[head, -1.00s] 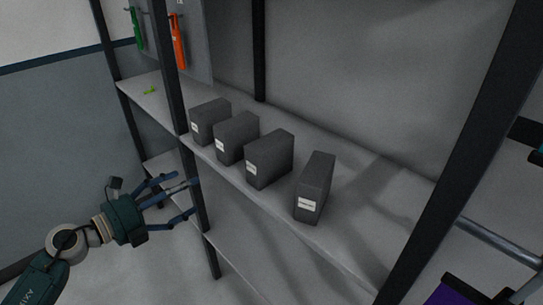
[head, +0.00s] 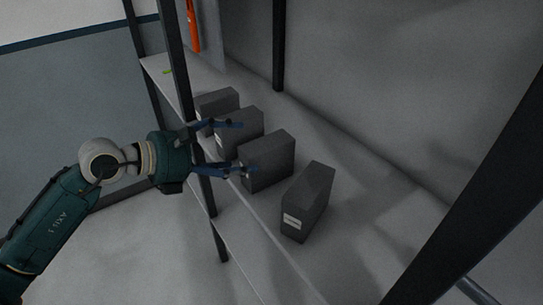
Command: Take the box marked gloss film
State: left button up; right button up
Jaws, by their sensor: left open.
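Several dark grey boxes stand upright in a row on the shelf, each with a small white label whose print is too small to read. From the far end they are the first box (head: 220,100), the second box (head: 247,127), the third box (head: 270,166) and the nearest box (head: 311,200), which stands apart and turned. I cannot tell which is marked gloss film. My left gripper (head: 248,147) is open and empty, its fingers spread in front of the second and third boxes, hiding part of their fronts. My right gripper is not in view.
The grey shelf (head: 365,235) has free room to the right of the nearest box. A dark upright post (head: 178,60) stands by the left arm, and another post (head: 475,175) crosses at right. An orange tool (head: 193,25) hangs at the back left.

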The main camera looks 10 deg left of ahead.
aim_at(264, 149)
pick_arm(q)
jog(key=x, duration=0.2)
jog(key=shift+w+d+r+p, duration=0.1)
jog(key=shift+w+d+p, duration=0.15)
jog(key=shift+p, duration=0.15)
jog(key=shift+w+d+f, duration=0.2)
jog(key=shift+w, duration=0.05)
jog(key=shift+w+d+p, duration=0.2)
jog(key=shift+p, duration=0.1)
jog(key=p+x, duration=0.2)
jog(key=x, duration=0.2)
jog(key=shift+w+d, duration=0.1)
jog(key=shift+w, duration=0.1)
jog(key=shift+w+d+f, duration=0.15)
jog(key=shift+f, duration=0.1)
jog(key=c, duration=0.3)
jog(key=shift+r, duration=0.1)
jog(key=c, duration=1.1)
jog(key=shift+c, duration=0.2)
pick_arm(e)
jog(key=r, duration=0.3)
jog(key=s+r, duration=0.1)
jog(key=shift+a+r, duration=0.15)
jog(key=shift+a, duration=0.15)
